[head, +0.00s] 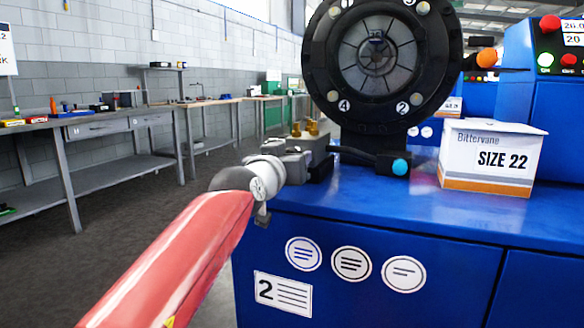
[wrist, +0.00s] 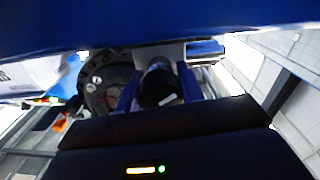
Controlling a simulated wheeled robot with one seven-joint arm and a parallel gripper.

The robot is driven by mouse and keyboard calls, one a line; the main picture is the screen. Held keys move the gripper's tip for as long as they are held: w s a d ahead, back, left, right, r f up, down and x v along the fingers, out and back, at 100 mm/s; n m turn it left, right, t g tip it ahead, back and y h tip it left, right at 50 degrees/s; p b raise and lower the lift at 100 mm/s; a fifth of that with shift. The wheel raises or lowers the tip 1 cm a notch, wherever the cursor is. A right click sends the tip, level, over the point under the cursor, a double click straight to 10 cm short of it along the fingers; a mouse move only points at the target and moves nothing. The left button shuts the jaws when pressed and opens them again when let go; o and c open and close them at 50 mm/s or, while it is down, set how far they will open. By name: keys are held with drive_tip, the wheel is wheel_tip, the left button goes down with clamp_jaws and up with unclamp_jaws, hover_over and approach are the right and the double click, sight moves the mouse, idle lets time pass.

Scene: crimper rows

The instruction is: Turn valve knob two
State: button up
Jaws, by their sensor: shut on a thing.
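My gripper (head: 318,166) is at the left end of the blue cabinet top, low beside the base of the black crimper. In the wrist view, my gripper's two fingers (wrist: 160,72) stand on either side of a dark round knob (wrist: 157,90), and they are shut on it. I take this to be the valve knob, but no number shows on it. In the head view the knob is hidden behind my wrist and gripper, so how far it is turned cannot be told.
The black crimper ring (head: 319,60) stands on the blue cabinet (head: 470,222), whose front bears a "2" label (head: 283,293). A "SIZE 22" box (head: 490,158) sits to the right. Brass fittings (head: 313,128) stand just behind my gripper. A workbench (head: 60,122) lines the left wall.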

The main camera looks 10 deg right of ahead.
drive_tip(key=o, duration=1)
drive_tip(key=v, duration=0.8)
drive_tip(key=shift+w+b, duration=0.1)
drive_tip(key=shift+b, duration=0.3)
